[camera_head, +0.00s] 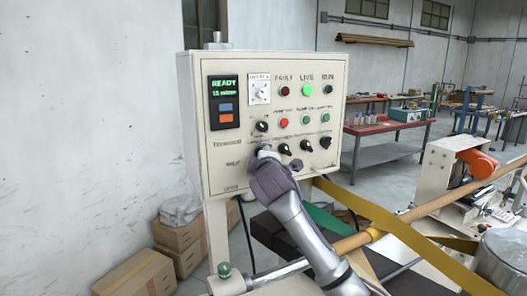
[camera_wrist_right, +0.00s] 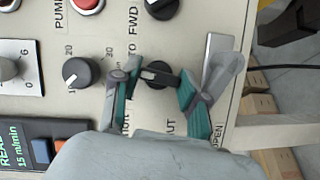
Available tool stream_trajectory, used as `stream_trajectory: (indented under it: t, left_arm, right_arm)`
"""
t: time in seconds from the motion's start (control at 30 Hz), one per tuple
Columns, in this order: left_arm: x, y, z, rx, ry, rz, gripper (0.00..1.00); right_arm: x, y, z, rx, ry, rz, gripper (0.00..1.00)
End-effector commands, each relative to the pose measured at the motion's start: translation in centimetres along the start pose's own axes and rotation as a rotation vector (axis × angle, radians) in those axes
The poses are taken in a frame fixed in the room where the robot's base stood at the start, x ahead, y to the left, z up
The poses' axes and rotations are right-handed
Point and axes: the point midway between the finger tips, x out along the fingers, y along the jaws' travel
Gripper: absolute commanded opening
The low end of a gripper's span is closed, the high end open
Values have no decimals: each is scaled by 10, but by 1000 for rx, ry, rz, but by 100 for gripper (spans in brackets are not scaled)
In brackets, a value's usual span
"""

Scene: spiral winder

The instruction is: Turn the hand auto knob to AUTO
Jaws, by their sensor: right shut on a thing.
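The cream control panel (camera_head: 215,175) stands upright on a post in the head view. The black hand auto knob (camera_wrist_right: 158,73) is on its lower left part, with partly covered lettering beside it in the right wrist view. My right gripper (camera_head: 266,153) reaches up from below and hides most of this knob in the head view. In the right wrist view the fingers of my right gripper (camera_wrist_right: 157,85) stand on both sides of the knob, shut on its bar. Its pointer direction is hard to tell. My left gripper is not in view.
Close by are a black dial knob (camera_wrist_right: 77,73), black selector knobs (camera_head: 306,146), and a red button (camera_head: 284,122). A green LIVE lamp (camera_head: 307,90) is lit, and the display (camera_head: 223,88) reads READY. A yellow strip (camera_head: 400,232) and cardboard boxes (camera_head: 140,273) lie below.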

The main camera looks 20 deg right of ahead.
Motion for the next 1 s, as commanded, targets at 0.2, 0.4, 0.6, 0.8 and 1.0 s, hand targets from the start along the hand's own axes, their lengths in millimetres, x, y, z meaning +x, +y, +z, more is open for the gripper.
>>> stream_trajectory:
  t: [0.2, 0.4, 0.6, 0.8, 1.0]
  left_arm:
    - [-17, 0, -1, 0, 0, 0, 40]
    - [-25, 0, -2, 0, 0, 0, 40]
    - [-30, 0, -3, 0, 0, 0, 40]
    - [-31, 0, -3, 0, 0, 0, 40]
    - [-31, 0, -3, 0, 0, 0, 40]
  right_arm:
    - [0, 2, -1, 170, -1, -74, 9]
    - [0, 2, 0, 286, -1, -121, 9]
    - [0, 1, 0, 356, -1, -151, 9]
    - [0, 0, 1, 388, -2, -164, 9]
    - [0, 0, 1, 394, -2, -167, 9]
